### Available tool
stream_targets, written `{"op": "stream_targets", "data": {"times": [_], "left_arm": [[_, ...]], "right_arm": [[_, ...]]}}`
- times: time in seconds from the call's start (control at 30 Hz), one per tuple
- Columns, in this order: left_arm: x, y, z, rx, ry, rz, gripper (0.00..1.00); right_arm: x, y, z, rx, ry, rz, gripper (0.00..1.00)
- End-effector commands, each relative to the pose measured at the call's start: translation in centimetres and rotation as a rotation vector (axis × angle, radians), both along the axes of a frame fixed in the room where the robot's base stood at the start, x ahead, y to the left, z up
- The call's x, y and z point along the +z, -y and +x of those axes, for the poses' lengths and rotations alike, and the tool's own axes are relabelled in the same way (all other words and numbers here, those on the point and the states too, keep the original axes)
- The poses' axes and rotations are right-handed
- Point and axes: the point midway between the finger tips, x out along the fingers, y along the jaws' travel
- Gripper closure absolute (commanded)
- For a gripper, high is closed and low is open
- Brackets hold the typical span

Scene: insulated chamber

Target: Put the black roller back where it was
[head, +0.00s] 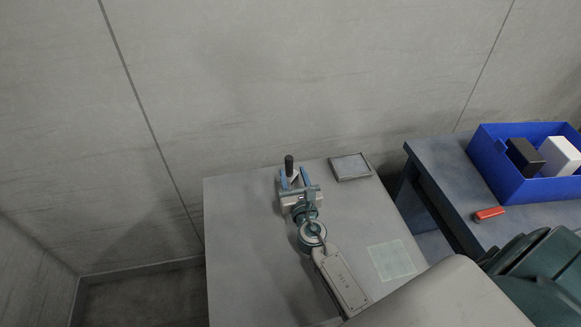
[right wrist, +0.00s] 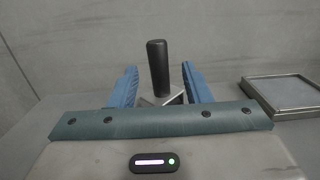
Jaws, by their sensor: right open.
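The black roller (head: 289,164) stands upright near the far edge of the grey table (head: 240,240). In the right wrist view the black roller (right wrist: 158,68) rises between and beyond the two blue fingers, with a gap on each side. A small pale metal piece (right wrist: 166,98) shows at its foot, partly hidden by the gripper body. My right gripper (head: 294,174) is open, pointing at the roller from the near side. My left gripper is not in view.
A square grey framed tray (head: 350,167) lies right of the roller; it also shows in the right wrist view (right wrist: 285,92). A pale green square (head: 391,260) marks the table. A blue bin (head: 490,165) with black and white boxes and a red object (head: 489,214) sit on the right table.

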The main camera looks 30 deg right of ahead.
Motion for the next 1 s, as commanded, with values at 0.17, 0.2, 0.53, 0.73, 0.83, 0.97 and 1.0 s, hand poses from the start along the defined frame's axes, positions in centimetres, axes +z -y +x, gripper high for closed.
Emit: {"op": "stream_targets", "data": {"times": [0.17,0.2,0.53,0.73,0.83,0.97,1.0], "left_arm": [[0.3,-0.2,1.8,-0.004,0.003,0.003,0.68],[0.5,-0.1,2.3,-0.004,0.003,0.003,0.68],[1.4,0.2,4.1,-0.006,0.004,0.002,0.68],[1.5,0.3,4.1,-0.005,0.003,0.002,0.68],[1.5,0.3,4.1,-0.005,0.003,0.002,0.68],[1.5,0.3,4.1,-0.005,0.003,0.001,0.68],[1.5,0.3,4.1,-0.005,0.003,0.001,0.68]], "right_arm": [[-0.6,-1.0,-3.9,0.0,-0.001,0.001,0.56],[-0.6,-1.2,-4.6,-0.001,-0.001,0.001,0.56],[-0.5,-1.9,-7.1,0.0,0.001,0.0,0.56],[-0.4,-1.9,-7.1,0.0,0.001,0.0,0.56],[-0.5,-1.9,-7.1,0.0,0.001,0.0,0.56],[-0.4,-1.9,-7.1,0.0,0.001,0.0,0.56],[-0.4,-1.9,-7.1,0.0,0.001,0.0,0.56]]}}
